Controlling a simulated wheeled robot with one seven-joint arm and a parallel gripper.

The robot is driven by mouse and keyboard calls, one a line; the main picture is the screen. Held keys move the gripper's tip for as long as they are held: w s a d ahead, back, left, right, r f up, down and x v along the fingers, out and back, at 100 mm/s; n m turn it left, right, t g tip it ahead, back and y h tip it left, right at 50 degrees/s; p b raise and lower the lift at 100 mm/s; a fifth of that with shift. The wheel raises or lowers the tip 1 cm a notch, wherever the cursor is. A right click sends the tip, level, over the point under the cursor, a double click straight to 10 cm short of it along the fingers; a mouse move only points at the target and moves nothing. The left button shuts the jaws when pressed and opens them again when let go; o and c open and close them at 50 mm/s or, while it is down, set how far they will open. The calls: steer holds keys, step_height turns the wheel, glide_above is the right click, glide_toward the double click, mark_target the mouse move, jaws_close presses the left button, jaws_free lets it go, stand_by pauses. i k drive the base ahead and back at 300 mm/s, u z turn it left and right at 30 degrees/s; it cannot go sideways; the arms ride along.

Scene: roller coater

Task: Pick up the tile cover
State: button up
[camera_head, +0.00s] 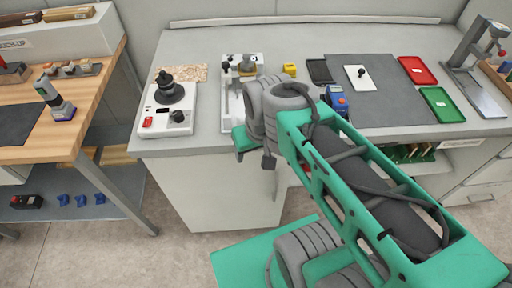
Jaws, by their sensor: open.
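A white square plate with a black knob (357,76), which looks like the tile cover, lies flat on a dark grey mat (395,103) at the right of the grey workbench. Its knob points up and nothing covers it. My green and grey arm crosses the middle and lower right of the picture, with its grey joint in front of the bench, left of the plate. I cannot make out my gripper's fingers; the end of the arm is hidden behind its own links. Nothing of my arm touches the plate.
A red tray (417,70) and a green tray (442,104) lie right of the mat. A blue device (337,100) stands at its left edge, a yellow block (290,70) farther left. A white hotplate-like device (167,112) stands at the bench's left. A lever press (476,75) stands far right.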

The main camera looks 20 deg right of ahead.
mark_target(361, 81)
steer(key=u, duration=2.9)
steer(key=k, duration=2.1)
steer(key=z, duration=0.3)
